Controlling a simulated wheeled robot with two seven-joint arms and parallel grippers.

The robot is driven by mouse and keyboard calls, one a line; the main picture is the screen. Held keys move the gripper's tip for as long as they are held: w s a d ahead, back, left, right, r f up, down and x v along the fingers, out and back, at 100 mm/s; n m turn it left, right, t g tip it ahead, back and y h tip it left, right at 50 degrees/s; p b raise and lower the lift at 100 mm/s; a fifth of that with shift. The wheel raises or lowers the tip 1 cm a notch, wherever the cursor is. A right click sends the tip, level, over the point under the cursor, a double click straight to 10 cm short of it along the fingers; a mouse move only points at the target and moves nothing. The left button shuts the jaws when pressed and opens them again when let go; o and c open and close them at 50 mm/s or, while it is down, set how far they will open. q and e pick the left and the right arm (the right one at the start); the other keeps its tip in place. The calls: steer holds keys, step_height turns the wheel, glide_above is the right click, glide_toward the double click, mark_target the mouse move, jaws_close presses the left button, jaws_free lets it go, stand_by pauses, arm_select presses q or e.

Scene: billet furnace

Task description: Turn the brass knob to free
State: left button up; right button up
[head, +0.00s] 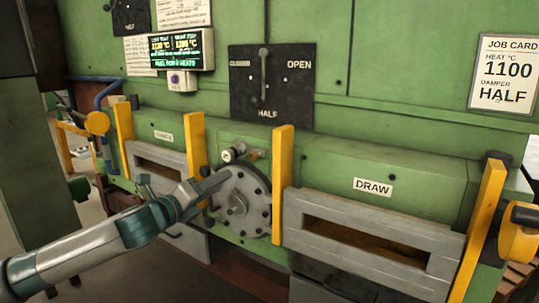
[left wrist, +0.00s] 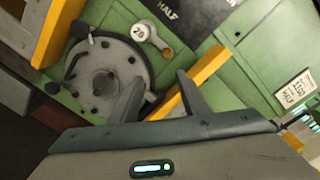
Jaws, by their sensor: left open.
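A round grey plate (head: 243,200) with dark holes and a central hub is mounted on the green furnace front between two yellow posts. In the left wrist view the plate (left wrist: 105,75) and the numbered fitting (left wrist: 141,31) lie beyond the fingers. My left gripper (head: 207,186) is open and empty, in front of the plate's left side and below the fitting. In the left wrist view its fingers (left wrist: 160,85) are spread. My right gripper is out of view.
Yellow posts (head: 283,185) stand out from the furnace front. A slotted grey draw door (head: 370,240) is at right, with a similar door at left. Above, a black damper plate (head: 285,85) carries a lever. A job card (head: 506,72) reads 1100, HALF.

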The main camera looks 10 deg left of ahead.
mark_target(251, 158)
arm_select(q)
steer(key=shift+s+d+r+m, duration=0.1)
steer(key=shift+r+m, duration=0.4)
steer(key=shift+r, duration=0.6)
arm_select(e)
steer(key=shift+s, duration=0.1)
arm_select(q)
steer(key=p+x, duration=0.4)
steer(key=x, duration=1.2)
steer(key=shift+r, duration=0.1)
steer(key=shift+w+d, duration=0.2)
steer(key=shift+w, duration=0.35)
steer(key=shift+w+p, duration=0.15)
steer(key=shift+p, duration=0.15)
steer(key=c, duration=1.1)
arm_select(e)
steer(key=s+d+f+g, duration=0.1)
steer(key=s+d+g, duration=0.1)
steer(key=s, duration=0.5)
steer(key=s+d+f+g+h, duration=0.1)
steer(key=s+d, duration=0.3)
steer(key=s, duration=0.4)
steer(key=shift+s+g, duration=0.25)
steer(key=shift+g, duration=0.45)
